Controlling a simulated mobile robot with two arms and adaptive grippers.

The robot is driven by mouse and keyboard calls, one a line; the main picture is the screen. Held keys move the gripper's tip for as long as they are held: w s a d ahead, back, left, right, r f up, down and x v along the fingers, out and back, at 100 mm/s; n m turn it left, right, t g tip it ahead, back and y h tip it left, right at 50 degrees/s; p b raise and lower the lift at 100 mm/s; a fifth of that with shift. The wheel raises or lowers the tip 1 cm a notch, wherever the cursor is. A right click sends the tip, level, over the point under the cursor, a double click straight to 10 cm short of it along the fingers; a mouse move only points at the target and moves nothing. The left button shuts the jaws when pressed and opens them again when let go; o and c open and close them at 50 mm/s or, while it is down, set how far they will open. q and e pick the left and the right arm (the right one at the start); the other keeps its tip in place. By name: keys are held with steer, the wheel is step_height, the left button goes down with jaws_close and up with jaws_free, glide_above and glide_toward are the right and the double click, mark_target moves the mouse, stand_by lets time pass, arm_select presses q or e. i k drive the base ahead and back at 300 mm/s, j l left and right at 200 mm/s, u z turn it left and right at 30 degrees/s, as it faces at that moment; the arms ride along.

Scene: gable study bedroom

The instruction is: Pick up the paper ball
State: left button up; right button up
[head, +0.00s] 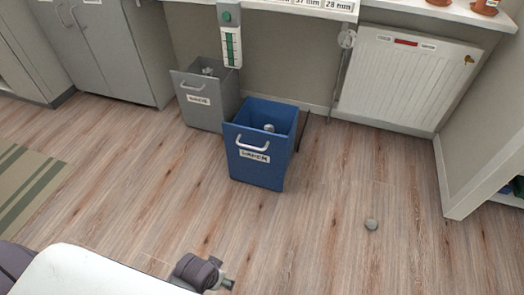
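A small grey crumpled ball (371,224), which looks like the paper ball, lies alone on the wooden floor at the lower right of the head view. Another small pale crumpled piece (269,128) shows inside the open blue bin. At the bottom edge, a white part and a dark joint of my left arm come in from the left. The end there, my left gripper (222,272), is well left of and nearer than the ball, apart from it. Its fingers are too small and partly cut off to judge. My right gripper is out of view.
A blue bin (257,170) with a handle and label stands mid-floor. A grey bin (203,107) with something crumpled inside stands behind it. A white radiator (405,82) and a wall end bound the right. A striped rug (22,185) lies left. Floor around the ball is clear.

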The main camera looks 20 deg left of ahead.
mark_target(372, 224)
steer(key=i+z, duration=0.15)
steer(key=i, duration=0.3)
steer(key=i+j+z, duration=0.15)
steer(key=i, duration=0.25)
steer(key=i+j+z, duration=0.15)
steer(key=i, duration=0.3)
